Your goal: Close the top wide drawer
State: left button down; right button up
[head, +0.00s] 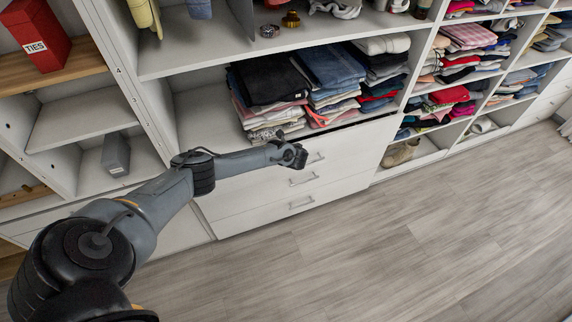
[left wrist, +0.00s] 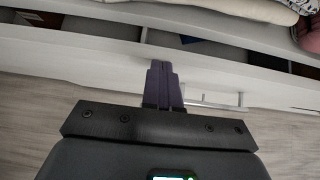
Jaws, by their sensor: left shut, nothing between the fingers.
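The top wide drawer (head: 352,146) is the uppermost of a white stack with bar handles. It is pulled out a little, and a dark gap shows behind its front. In the left wrist view its front (left wrist: 70,58) crosses the picture, with a handle (left wrist: 215,101) right of the fingers and dark and blue contents in the gap. My left gripper (left wrist: 162,68) is shut and empty, its purple fingertips at the drawer front; I cannot tell if they touch it. In the head view my left wrist hides part of the drawer, and the fingertips are not clear. My right gripper is not in view.
Folded clothes (head: 325,70) lie in stacks on the shelf above the drawers. Two lower drawers (head: 270,195) look closed. Cubbies with clothes stand to the right, and a red box (head: 35,33) sits at upper left. The wooden floor (head: 420,235) in front is clear.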

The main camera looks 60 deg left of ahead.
pick_arm(q)
jog(key=shift+a+f+b, duration=0.2)
jog(key=shift+a+b, duration=0.2)
jog(key=shift+a, duration=0.55)
jog(key=shift+f, duration=0.1)
